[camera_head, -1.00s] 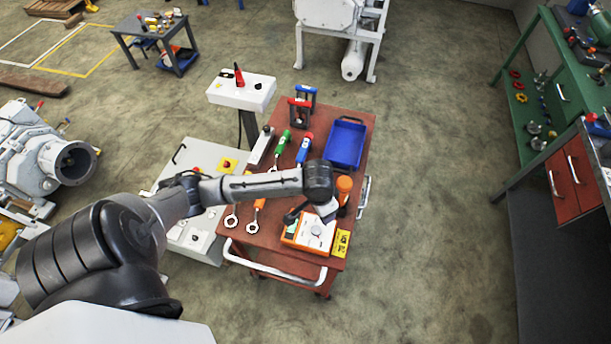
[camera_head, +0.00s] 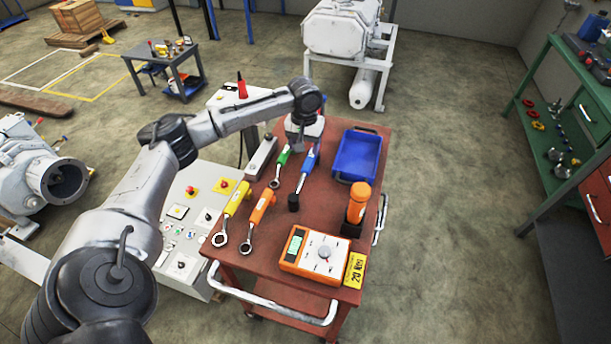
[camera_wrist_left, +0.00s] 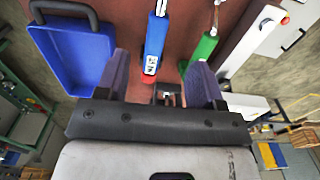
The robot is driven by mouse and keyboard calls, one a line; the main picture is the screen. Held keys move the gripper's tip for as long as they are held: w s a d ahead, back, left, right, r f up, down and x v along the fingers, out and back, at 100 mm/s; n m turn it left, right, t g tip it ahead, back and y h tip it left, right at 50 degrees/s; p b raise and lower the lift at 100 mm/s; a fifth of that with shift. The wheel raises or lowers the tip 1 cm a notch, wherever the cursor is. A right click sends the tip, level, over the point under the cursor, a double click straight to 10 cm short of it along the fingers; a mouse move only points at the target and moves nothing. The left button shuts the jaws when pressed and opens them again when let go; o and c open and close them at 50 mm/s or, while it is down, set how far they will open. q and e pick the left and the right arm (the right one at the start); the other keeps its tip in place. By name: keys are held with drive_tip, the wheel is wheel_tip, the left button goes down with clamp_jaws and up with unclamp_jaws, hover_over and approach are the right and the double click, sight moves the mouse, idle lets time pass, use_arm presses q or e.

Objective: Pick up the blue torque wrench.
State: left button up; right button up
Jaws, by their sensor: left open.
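The blue torque wrench (camera_head: 311,156) lies on the red-brown cart top, its blue handle toward the back and its thin shaft toward the front. In the left wrist view its handle (camera_wrist_left: 156,42) appears between the two fingers, nearer the left one. My left gripper (camera_wrist_left: 163,75) is open and empty. In the head view my left gripper (camera_head: 304,132) is over the back of the cart, at the handle end; its fingertips are hard to make out there. Contact with the wrench cannot be told. My right gripper is not in view.
A green wrench (camera_head: 283,157) lies close beside, near the right finger in the wrist view (camera_wrist_left: 202,48). Yellow (camera_head: 237,199) and orange (camera_head: 262,206) wrenches lie nearer the front. A blue tray (camera_head: 357,155), an orange-topped tool (camera_head: 357,203) and an orange meter (camera_head: 314,253) occupy the right side.

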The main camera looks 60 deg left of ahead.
sight(305, 168)
use_arm(q)
wheel_tip(305, 168, down, 6)
drive_tip(key=shift+r+b, duration=0.15)
drive_tip(key=shift+b, duration=0.35)
drive_tip(key=shift+w+f+b, duration=0.15)
drive_tip(key=shift+f+b, duration=0.75)
drive_tip(key=shift+f, duration=1.75)
drive_tip(key=shift+c, duration=0.3)
drive_tip(key=c, duration=0.5)
drive_tip(key=shift+r, duration=0.1)
clamp_jaws()
